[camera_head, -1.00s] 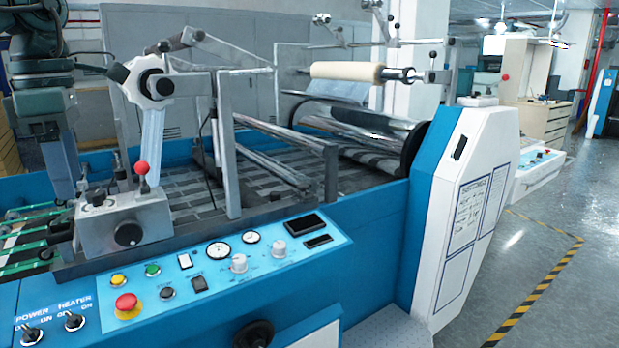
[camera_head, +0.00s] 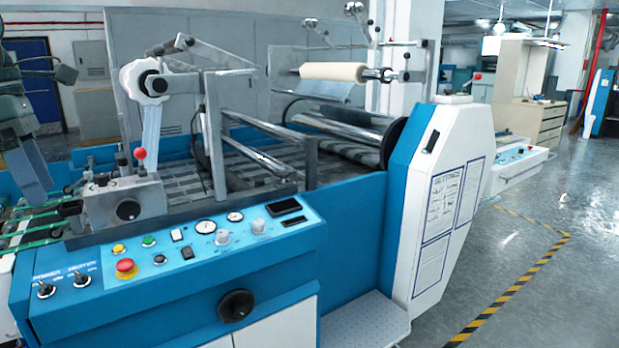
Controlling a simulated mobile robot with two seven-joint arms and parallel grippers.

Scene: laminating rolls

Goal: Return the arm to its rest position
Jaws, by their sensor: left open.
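My left arm comes in at the left edge of the head view, dark grey-green, with its lower grey part hanging down. My left gripper (camera_head: 30,178) is in the far left, over the green-striped feed end of the laminating machine, and is open. No object shows in it. Its fingertips are hard to make out. My right gripper is not in view. The laminating machine (camera_head: 350,222) is blue and white. A cream roll (camera_head: 333,72) sits on a bar at its back.
The control panel (camera_head: 200,240) with its red button and switches faces me, with a black knob (camera_head: 236,305) below. A red-tipped lever (camera_head: 140,154) stands by the feed bed. The grey floor (camera_head: 540,290) at right is clear, with black-yellow tape.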

